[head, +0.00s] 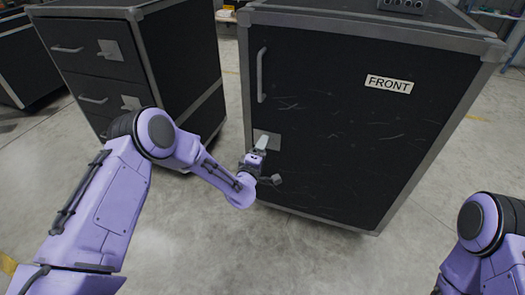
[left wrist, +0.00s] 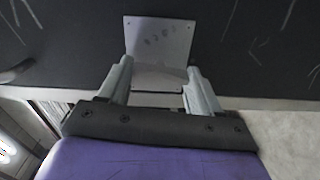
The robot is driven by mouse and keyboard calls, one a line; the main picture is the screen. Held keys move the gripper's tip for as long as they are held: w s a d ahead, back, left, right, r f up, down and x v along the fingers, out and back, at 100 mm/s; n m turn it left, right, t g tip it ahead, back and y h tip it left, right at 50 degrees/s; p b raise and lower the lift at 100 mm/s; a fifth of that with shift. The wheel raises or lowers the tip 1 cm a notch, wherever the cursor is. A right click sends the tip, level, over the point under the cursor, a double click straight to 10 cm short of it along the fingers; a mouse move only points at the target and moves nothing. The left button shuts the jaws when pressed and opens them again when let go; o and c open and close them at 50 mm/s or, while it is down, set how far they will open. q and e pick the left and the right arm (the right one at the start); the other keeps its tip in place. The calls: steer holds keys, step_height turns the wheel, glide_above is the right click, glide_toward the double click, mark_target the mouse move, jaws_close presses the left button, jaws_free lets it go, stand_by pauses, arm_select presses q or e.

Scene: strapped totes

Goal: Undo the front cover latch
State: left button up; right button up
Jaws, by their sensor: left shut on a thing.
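The black case with the FRONT label (head: 389,84) stands ahead, its front cover (head: 340,130) closed. A silver latch plate (head: 273,142) sits low on the left side of the cover. My left gripper (head: 261,145) is at this plate, shut on the latch. In the left wrist view the latch plate (left wrist: 160,38) shows between and beyond the two pale fingers (left wrist: 158,78), with small marks on its face. The gripped part is hard to make out. My right arm shows at the lower right of the head view, but its gripper is out of frame.
A vertical grey handle (head: 262,75) is on the cover above the latch. A black drawer cabinet (head: 130,65) with handles and silver plates stands close on the left. The concrete floor (head: 290,245) in front of the case is clear.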

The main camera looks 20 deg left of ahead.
arm_select(q)
steer(key=shift+n, duration=0.6)
steer(key=o, duration=1.1)
steer(key=shift+c, duration=0.2)
steer(key=s+p, duration=0.1)
steer(key=s, duration=0.9)
steer(key=shift+s+a, duration=0.2)
steer(key=shift+s, duration=0.1)
